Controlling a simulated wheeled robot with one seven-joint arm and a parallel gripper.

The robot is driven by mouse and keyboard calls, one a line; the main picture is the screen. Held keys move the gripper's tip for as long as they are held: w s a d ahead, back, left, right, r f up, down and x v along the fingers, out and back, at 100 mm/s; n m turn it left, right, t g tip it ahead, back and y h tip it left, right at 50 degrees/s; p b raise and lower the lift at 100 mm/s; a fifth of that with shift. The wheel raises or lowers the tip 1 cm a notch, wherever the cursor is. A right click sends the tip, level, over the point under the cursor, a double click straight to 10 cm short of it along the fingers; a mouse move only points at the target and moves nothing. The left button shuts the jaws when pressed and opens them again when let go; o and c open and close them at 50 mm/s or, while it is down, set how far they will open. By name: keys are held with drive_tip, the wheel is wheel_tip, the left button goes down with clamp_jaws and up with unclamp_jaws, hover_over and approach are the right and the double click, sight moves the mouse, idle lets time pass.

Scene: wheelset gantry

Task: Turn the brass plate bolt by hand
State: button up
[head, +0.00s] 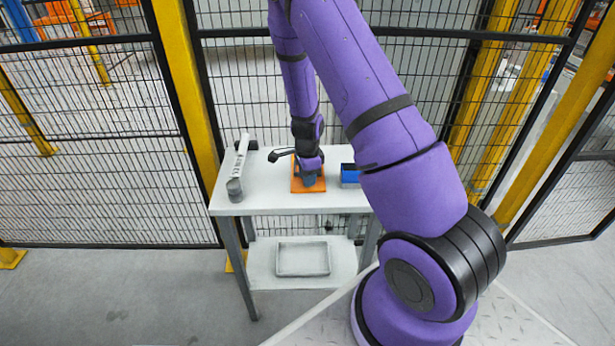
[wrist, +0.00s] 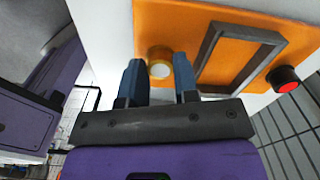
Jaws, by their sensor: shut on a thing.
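The brass bolt (wrist: 160,67) stands on the orange plate (wrist: 185,18), near one edge of it, in the wrist view. My gripper (wrist: 159,75) is shut on the bolt, with one blue finger on each side of its round head. The fingertips hide the bolt's sides. In the head view my gripper (head: 308,177) is over the orange plate (head: 309,187) on the white table, and it hides the bolt there.
The plate also carries a dark rectangular frame (wrist: 205,62) and a red button (wrist: 285,80). On the table (head: 270,205), a blue box (head: 350,175) stands right of the plate and a grey-white cylindrical tool (head: 238,170) lies left. A tray (head: 303,259) sits on the lower shelf. Mesh fencing stands behind.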

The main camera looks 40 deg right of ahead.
drive_tip(key=shift+w+r, duration=0.1)
drive_tip(key=shift+w, duration=0.05)
drive_tip(key=o, duration=0.6)
drive_tip(key=shift+o, duration=0.2)
wheel_tip(320, 180, up, 11)
idle(0.7)
